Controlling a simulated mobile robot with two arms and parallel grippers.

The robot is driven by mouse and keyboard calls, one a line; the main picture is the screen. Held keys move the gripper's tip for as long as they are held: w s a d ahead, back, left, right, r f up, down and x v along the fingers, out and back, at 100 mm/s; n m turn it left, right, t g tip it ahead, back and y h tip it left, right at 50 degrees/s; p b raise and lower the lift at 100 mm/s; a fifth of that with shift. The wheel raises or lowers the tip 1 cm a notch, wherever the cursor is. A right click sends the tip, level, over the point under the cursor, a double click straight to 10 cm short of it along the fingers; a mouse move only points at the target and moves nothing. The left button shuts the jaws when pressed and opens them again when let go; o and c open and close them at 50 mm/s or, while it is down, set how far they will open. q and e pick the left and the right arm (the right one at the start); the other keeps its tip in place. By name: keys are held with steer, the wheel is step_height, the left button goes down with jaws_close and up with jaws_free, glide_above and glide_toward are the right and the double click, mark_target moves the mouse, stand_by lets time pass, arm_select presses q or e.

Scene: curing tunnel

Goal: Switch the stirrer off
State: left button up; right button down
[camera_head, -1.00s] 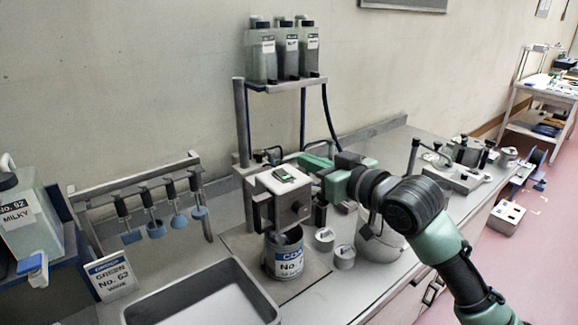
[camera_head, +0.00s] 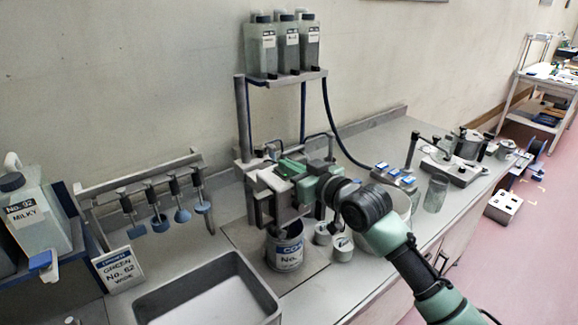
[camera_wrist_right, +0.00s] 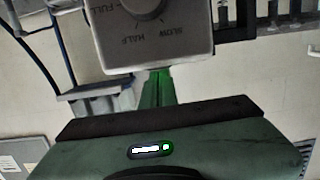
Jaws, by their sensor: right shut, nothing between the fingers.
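The stirrer (camera_head: 267,180) is a grey box-shaped head on a stand, above an open paint can (camera_head: 288,252) with a blue and white label. In the right wrist view the stirrer's box (camera_wrist_right: 110,52) appears upside down, with a round speed knob (camera_wrist_right: 142,6) and the marks FULL, HALF and SLOW. The knob's upper part is cut off, so its setting cannot be read. My right gripper (camera_head: 290,170) is shut and empty, right up at the stirrer, hiding part of it. Its green fingers (camera_wrist_right: 157,82) show just below the box's edge; contact cannot be told. My left gripper is out of view.
A grey tray (camera_head: 150,305) is at the front. Small pots (camera_head: 342,248) and a large pale bucket (camera_head: 398,212) stand right of the can, close under my arm. Bottles (camera_head: 290,50) stand on the shelf above. Hanging stirring tools (camera_head: 155,205) are at the left.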

steer(key=shift+f, duration=0.25)
steer(key=r+p, duration=0.3)
steer(key=r, duration=0.1)
steer(key=shift+w+a, duration=0.15)
steer(key=shift+w, duration=0.15)
steer(key=shift+s+r+p, duration=0.15)
steer(key=shift+r+p, duration=0.05)
steer(key=shift+p, duration=0.15)
steer(key=r+b+v, duration=0.2)
steer(key=b+v, duration=0.1)
steer(key=v, duration=0.6)
steer(key=shift+s, duration=0.1)
stand_by(1.5)
